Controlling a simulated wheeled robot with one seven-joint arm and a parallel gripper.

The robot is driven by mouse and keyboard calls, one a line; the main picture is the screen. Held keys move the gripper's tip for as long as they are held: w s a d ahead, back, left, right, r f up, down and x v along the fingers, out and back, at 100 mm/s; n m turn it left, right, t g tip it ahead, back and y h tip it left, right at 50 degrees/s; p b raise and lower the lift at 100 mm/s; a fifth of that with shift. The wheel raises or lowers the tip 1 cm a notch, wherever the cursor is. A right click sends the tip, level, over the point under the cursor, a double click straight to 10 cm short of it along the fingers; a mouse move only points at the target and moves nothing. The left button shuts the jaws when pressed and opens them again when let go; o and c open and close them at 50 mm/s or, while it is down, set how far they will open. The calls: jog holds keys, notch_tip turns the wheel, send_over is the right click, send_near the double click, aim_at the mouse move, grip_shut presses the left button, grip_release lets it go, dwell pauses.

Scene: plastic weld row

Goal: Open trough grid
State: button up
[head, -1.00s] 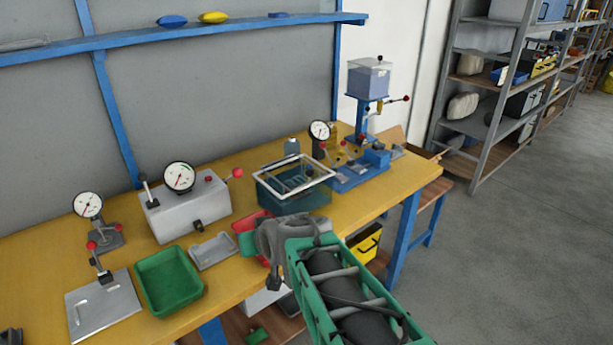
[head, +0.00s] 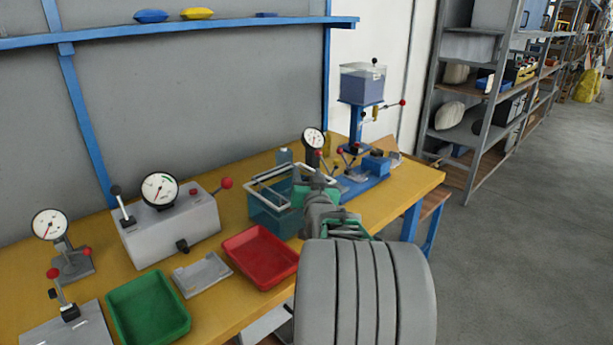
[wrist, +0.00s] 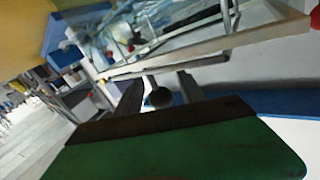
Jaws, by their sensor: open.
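My gripper (head: 318,178) is at the grid's right end, partly hidden by my own arm. In the wrist view my open gripper (wrist: 158,82) has its two dark fingers close to a pale bar of the grid (wrist: 205,45). I cannot tell whether they touch it.
A red tray (head: 261,258), a grey tray (head: 201,274) and a green tray (head: 149,306) lie left of the trough. A grey gauge box (head: 170,228) stands behind them. A blue press (head: 358,125) stands close on the right. Floor at the right is clear.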

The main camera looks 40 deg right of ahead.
grip_shut()
dwell(0.5)
dwell(0.9)
